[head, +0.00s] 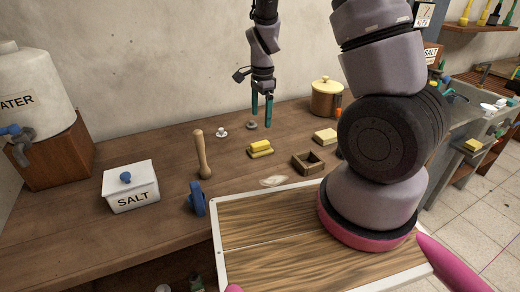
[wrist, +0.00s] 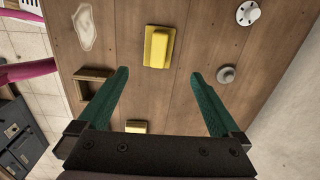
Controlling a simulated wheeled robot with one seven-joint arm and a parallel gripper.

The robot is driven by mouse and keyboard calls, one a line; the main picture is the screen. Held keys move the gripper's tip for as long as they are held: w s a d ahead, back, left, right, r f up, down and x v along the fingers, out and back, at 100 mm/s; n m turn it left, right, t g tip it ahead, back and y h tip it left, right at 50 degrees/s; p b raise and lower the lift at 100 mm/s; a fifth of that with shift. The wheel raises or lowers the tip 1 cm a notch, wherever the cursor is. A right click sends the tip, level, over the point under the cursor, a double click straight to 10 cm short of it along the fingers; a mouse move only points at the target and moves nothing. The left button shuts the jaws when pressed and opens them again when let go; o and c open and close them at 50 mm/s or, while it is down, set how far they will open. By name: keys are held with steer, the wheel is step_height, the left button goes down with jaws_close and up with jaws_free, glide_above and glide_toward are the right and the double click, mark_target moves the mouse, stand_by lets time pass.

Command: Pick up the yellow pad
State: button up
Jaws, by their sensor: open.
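The yellow pad (head: 259,146) lies on the wooden counter in the head view, and looks like a bright yellow block with a second yellow layer or edge below it. In the wrist view the yellow pad (wrist: 158,46) lies beyond the fingertips, roughly in line with the gap between them. My gripper (head: 261,118) has teal fingers and hangs above the counter, behind the pad. It is open and empty, and its fingers show spread in the wrist view (wrist: 159,76). Nothing hides the pad.
A paler yellow block (head: 325,136) and a small open wooden box (head: 307,162) lie to the right. A grey disc (head: 251,125) and a white knobbed piece (head: 221,132) lie close by. A salt box (head: 130,186) is farther left.

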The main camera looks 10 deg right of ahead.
glide_above(260, 143)
steer(key=f, duration=0.6)
steer(key=shift+d+f, duration=0.25)
steer(key=shift+f, duration=0.1)
steer(key=f, duration=0.5)
steer(key=shift+s+a+f, duration=0.1)
steer(key=shift+a+f, duration=0.15)
steer(key=shift+f, duration=0.05)
steer(key=c, duration=1.4)
step_height(260, 143, up, 10)
steer(key=shift+r, duration=0.1)
steer(key=shift+c, duration=0.2)
